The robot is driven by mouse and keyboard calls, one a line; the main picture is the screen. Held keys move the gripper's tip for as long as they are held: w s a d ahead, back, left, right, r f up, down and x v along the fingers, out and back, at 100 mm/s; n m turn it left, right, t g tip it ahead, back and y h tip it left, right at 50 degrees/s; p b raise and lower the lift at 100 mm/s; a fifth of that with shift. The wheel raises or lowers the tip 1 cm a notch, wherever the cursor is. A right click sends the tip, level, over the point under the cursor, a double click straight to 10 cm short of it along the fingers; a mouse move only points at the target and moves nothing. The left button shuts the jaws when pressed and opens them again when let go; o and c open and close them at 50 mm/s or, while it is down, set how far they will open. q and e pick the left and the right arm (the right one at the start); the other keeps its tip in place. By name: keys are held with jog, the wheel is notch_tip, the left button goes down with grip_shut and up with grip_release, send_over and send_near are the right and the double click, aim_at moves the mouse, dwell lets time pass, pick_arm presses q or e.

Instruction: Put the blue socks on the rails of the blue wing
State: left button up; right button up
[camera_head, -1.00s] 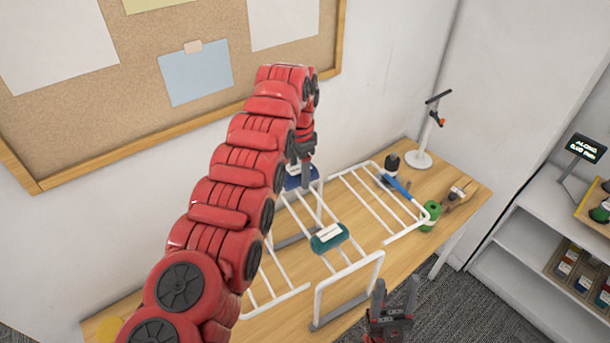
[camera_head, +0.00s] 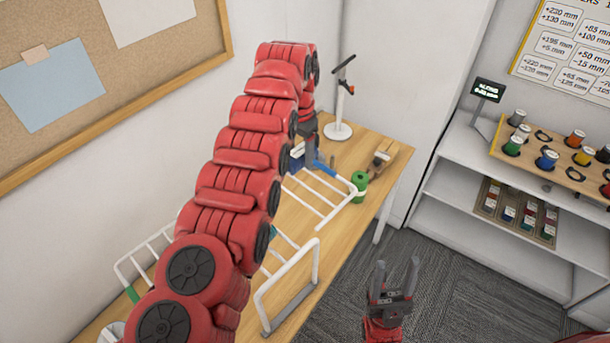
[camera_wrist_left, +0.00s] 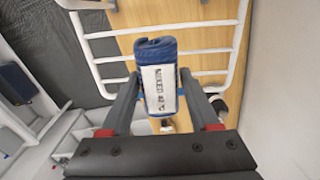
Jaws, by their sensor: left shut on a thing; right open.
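My left gripper (camera_head: 311,148) is shut on the blue socks (camera_wrist_left: 158,75), a rolled bundle with a white label, which fills the middle of the left wrist view. In the head view, the arm mostly hides the bundle; a bit of blue (camera_head: 297,160) shows beside the gripper. The wing with the blue marker (camera_head: 323,168) is the right one of the white drying rack. Its white rails (camera_head: 318,196) lie beneath and around the gripper, and they show behind the bundle in the left wrist view (camera_wrist_left: 205,51). My right gripper (camera_head: 394,280) is open and empty, above the carpet.
The rack's left wing has a green marker (camera_head: 132,294). A green cylinder (camera_head: 360,182), a wooden object (camera_head: 380,159) and a white stand (camera_head: 339,130) are near the table's far end. Shelves with spools (camera_head: 548,160) stand at right. My arm hides much of the rack.

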aim_at(299, 181)
pick_arm(q)
jog(key=shift+a+f, duration=0.1)
jog(key=shift+f, duration=0.5)
jog(key=shift+s+f+p, duration=0.1)
jog(key=shift+f+p, duration=0.75)
jog(key=shift+p, duration=0.1)
notch_tip(299, 181, down, 3)
jog(key=shift+r+p, duration=0.2)
jog(key=shift+p, duration=0.5)
jog(key=shift+f, duration=0.3)
jog(key=shift+f+b, duration=0.25)
jog(key=shift+b, duration=0.15)
jog(key=o, duration=1.4)
jog(key=shift+r, duration=0.15)
